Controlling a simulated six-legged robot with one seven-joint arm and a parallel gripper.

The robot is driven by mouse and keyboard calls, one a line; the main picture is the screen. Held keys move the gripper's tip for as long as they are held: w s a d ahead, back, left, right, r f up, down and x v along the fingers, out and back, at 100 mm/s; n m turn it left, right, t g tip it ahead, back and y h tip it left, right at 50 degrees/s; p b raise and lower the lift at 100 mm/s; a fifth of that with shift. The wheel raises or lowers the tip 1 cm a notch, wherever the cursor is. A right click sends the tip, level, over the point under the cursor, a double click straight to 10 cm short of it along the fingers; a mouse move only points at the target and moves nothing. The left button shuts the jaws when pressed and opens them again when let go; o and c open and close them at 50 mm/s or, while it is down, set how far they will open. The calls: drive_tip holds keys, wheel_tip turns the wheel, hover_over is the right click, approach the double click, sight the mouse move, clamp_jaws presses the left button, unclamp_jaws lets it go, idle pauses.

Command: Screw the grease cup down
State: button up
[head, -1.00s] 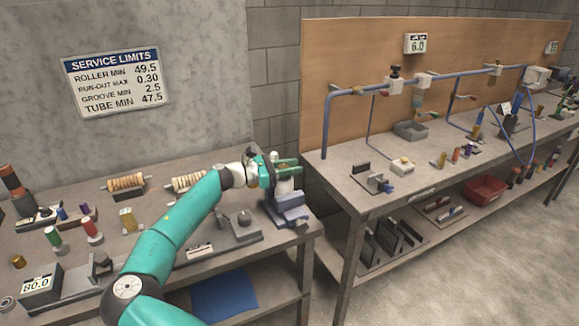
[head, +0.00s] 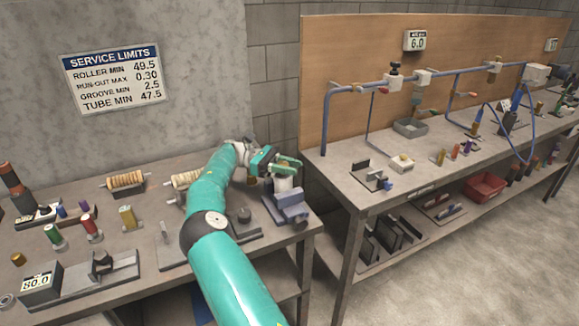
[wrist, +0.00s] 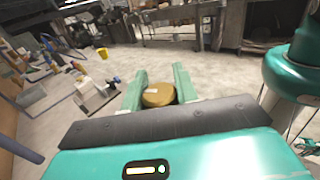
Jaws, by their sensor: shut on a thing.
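The grease cup (wrist: 158,96) shows in the wrist view as a round brass-coloured cap between my gripper's two green fingers. My gripper (wrist: 158,82) is shut on it, with one finger on each side. In the head view my gripper (head: 286,162) is above a pale, upright cylindrical body (head: 284,183), which stands at a blue-grey vise (head: 290,204) on the right end of the left bench. In the head view the fingers hide most of the cup. The cup's thread cannot be seen.
The left bench (head: 150,246) holds rollers (head: 126,181), coloured cylinders (head: 90,226) and a gauge with a display (head: 40,282). A gap separates it from the right bench (head: 345,184), which carries blue piping.

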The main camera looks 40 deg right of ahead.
drive_tip(key=shift+f, duration=0.25)
drive_tip(key=o, duration=1)
drive_tip(key=shift+r, duration=0.15)
